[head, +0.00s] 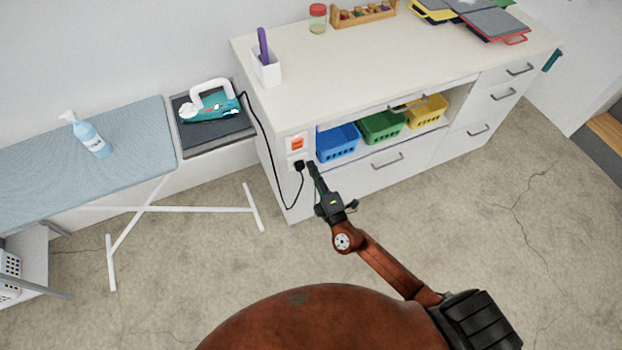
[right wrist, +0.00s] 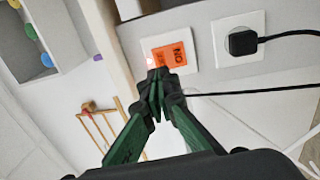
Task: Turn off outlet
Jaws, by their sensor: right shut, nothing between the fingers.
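The outlet's orange switch (head: 297,144) sits in a white plate on the end of the white cabinet. In the right wrist view the switch (right wrist: 172,54) shows rotated "ON" lettering and a small glowing red light beside it. A black plug (head: 299,166) is in the socket below the switch; it also shows in the right wrist view (right wrist: 243,41). My right gripper (head: 311,167) is shut and empty near the plates. In the right wrist view its fingertips (right wrist: 158,74) overlap the switch plate's edge; I cannot tell whether they touch. My left gripper is out of view.
Blue, green and yellow baskets (head: 380,127) stand in the cabinet's open shelf. A spray bottle (head: 90,135) stands on the board. The floor in front is clear.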

